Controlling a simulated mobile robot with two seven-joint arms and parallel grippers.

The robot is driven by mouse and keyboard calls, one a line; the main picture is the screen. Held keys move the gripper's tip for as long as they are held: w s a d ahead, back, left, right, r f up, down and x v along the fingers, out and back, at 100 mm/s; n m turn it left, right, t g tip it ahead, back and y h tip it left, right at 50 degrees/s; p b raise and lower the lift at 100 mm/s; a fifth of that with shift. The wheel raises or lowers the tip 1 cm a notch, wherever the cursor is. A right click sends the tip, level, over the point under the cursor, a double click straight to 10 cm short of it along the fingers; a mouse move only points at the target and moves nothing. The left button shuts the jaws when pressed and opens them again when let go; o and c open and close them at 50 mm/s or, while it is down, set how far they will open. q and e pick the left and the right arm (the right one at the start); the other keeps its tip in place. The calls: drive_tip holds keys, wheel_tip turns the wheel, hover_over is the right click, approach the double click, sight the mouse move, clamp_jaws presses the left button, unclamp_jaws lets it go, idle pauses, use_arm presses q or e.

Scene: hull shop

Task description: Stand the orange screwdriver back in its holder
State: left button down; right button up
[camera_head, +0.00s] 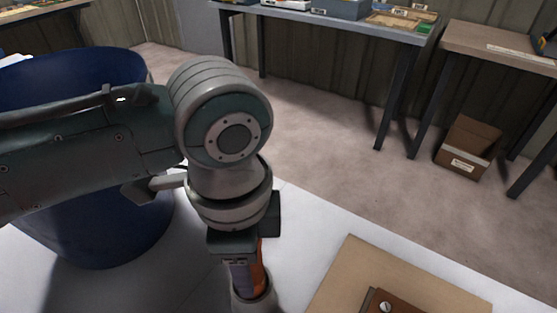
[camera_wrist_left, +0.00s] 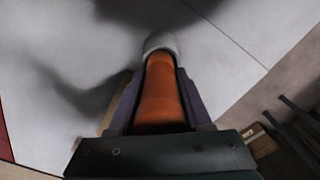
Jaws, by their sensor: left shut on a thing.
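The orange screwdriver (camera_head: 261,268) is upright between the fingers of my left gripper (camera_head: 246,280), just below my wrist in the head view. In the left wrist view its orange handle (camera_wrist_left: 160,98) runs between the two fingers of the left gripper (camera_wrist_left: 161,72), which is shut on it. A grey round holder (camera_head: 254,302) stands directly under the gripper, and its rim (camera_wrist_left: 160,41) shows around the handle's far end in the left wrist view. The screwdriver's lower part is hidden, so I cannot tell how deep it sits. My right gripper is not in view.
A blue barrel (camera_head: 105,225) stands at the left, behind my left arm. A tan board (camera_head: 345,275) with a brown box (camera_head: 400,303) lies at the lower right on the white table (camera_head: 300,215). Workbenches and a cardboard box (camera_head: 468,148) are farther back.

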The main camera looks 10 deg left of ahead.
use_arm(q)
drive_tip(key=shift+f, duration=0.2)
drive_tip(key=shift+f, duration=0.4)
drive_tip(key=shift+c, duration=1.7)
unclamp_jaws()
